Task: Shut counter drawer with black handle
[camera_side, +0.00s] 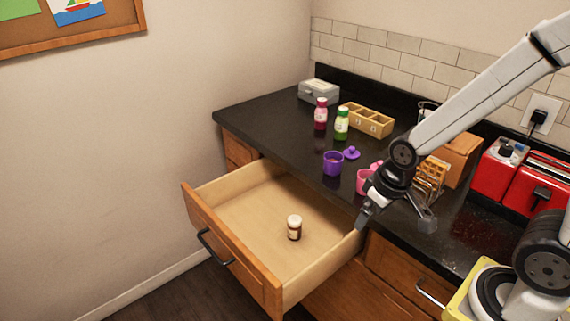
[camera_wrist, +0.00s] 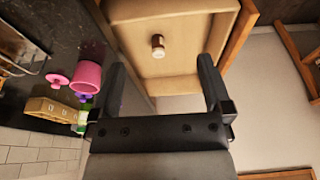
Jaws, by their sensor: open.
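The wooden counter drawer (camera_side: 249,198) with the black handle (camera_side: 213,246) is pulled well out from under the dark counter in the side view. A small brown bottle with a white cap (camera_side: 294,227) stands inside it. In the wrist view the drawer (camera_wrist: 187,86) is at the top centre, with the bottle (camera_wrist: 158,47) in it; the handle is not visible there. My gripper (camera_side: 396,222) is open and empty, near the counter edge at the drawer's right rear corner. Its two fingers (camera_wrist: 161,88) show apart in the wrist view.
On the black counter (camera_side: 262,122) stand a purple cup (camera_side: 333,163), a pink cup (camera_side: 364,181), two bottles (camera_side: 331,120), a wooden box (camera_side: 367,121), a toast rack (camera_side: 430,180) and a red toaster (camera_side: 535,185). Floor is free left of the drawer.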

